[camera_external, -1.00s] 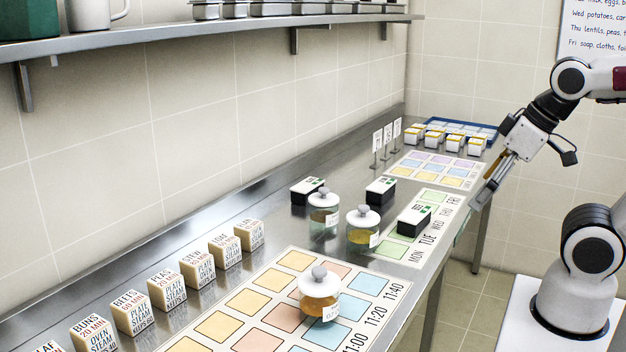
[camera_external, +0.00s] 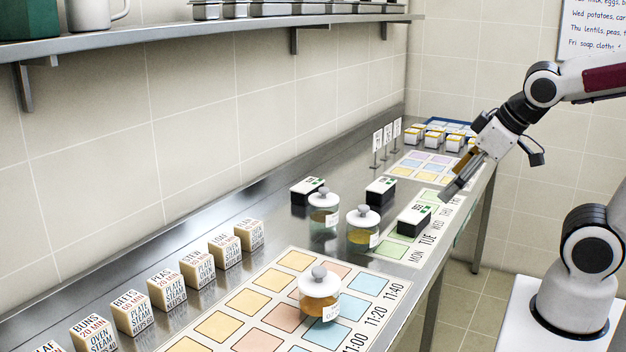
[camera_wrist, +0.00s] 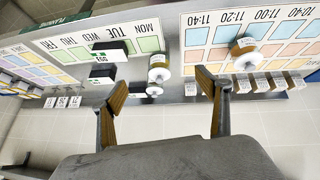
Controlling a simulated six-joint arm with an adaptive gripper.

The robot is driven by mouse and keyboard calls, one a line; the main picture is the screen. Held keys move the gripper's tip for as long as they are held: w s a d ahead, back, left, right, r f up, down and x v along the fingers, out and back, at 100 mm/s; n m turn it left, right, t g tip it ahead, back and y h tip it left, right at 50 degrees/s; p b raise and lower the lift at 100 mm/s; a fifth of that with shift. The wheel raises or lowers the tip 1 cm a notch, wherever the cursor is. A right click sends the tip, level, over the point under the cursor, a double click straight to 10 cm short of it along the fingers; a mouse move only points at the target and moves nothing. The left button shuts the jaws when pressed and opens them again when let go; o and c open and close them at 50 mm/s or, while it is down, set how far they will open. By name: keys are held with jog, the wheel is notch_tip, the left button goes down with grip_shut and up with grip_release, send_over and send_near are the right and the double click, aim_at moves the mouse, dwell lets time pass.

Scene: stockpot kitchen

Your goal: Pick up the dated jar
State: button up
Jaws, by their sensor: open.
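Three lidded glass jars with white lids, grey knobs and small labels stand on the steel counter. One jar (camera_external: 324,210) is by the black boxes, a second jar (camera_external: 362,232) is just right of it, and a third jar (camera_external: 319,290) stands on the coloured time chart. The label writing is too small to read, so I cannot tell which is the dated one. In the wrist view the third jar (camera_wrist: 243,55) is right of the fingers, and the second jar (camera_wrist: 158,68) shows between them. My gripper (camera_external: 448,193) is open and empty above the counter's right edge.
Black boxes with white and green tops (camera_external: 381,190) stand near the jars, one (camera_external: 414,219) on the weekday chart (camera_external: 395,248). Labelled blocks (camera_external: 166,290) line the left side. Small sign stands (camera_external: 378,146) and a blue tray (camera_external: 478,130) are farther back.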

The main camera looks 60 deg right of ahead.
aim_at(338, 282)
jog(key=w+a+f+n+t+y, duration=0.1)
jog(key=w+f+n+t, duration=0.15)
jog(key=w, duration=0.65)
jog(key=w+a+f+n+t+y, duration=0.1)
jog(key=w+f+n, duration=0.3)
jog(key=w, duration=0.6)
jog(key=s+a+f+n+g+y, duration=0.1)
jog(key=a+f+y, duration=0.2)
jog(key=a, duration=0.2)
jog(key=s+a+f+n+g+y, duration=0.1)
jog(key=a+f+n+y, duration=0.1)
jog(key=a+f+y, duration=0.2)
jog(key=s+a+f+n+g+y, duration=0.1)
jog(key=a+f+n+y, duration=0.1)
jog(key=a, duration=0.5)
jog(key=shift+s+f+y, duration=0.25)
jog(key=shift+f+y, duration=0.45)
jog(key=shift+f, duration=0.05)
jog(key=shift+s+a+g+y, duration=0.25)
jog(key=shift+s+a+y, duration=0.05)
jog(key=shift+s, duration=0.05)
jog(key=shift+a, duration=0.1)
jog(key=shift+x, duration=1.25)
jog(key=shift+w+a, duration=0.1)
